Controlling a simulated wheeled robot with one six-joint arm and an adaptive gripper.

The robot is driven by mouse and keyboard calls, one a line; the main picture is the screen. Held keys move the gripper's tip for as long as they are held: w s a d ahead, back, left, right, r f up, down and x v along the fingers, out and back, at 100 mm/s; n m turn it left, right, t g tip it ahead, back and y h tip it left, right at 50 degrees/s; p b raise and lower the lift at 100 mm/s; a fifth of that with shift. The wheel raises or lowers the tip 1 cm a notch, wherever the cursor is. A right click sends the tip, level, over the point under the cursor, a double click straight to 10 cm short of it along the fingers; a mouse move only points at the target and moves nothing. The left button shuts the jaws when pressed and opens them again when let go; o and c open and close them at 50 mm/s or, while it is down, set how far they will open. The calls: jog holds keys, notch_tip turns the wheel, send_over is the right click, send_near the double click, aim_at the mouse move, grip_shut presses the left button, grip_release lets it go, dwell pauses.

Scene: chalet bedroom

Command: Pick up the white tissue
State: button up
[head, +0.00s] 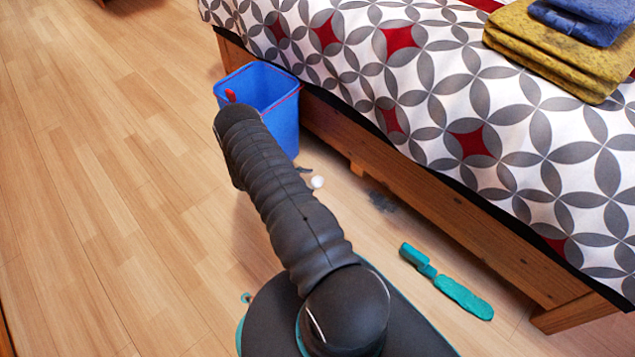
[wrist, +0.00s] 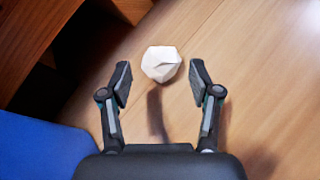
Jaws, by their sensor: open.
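The white tissue (wrist: 161,63) is a crumpled ball on the wooden floor. In the wrist view it lies just beyond the fingertips, near the middle of the gap between them. My gripper (wrist: 159,84) is open and empty, with one finger on each side of that gap. In the head view a small white tissue (head: 317,182) shows on the floor beside the bed frame, right of my arm.
A blue bucket (head: 284,122) stands left of the tissue against the bed frame (head: 440,215). A teal brush-like object (head: 447,283) lies on the floor to the right. A dark grey patch (head: 381,202) is near the tissue. The floor at left is clear.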

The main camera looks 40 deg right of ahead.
aim_at(317, 182)
jog(key=x, duration=0.2)
jog(key=shift+s+d+f, duration=0.1)
jog(key=shift+s+d, duration=0.1)
jog(key=shift+d, duration=0.15)
jog(key=c, duration=0.5)
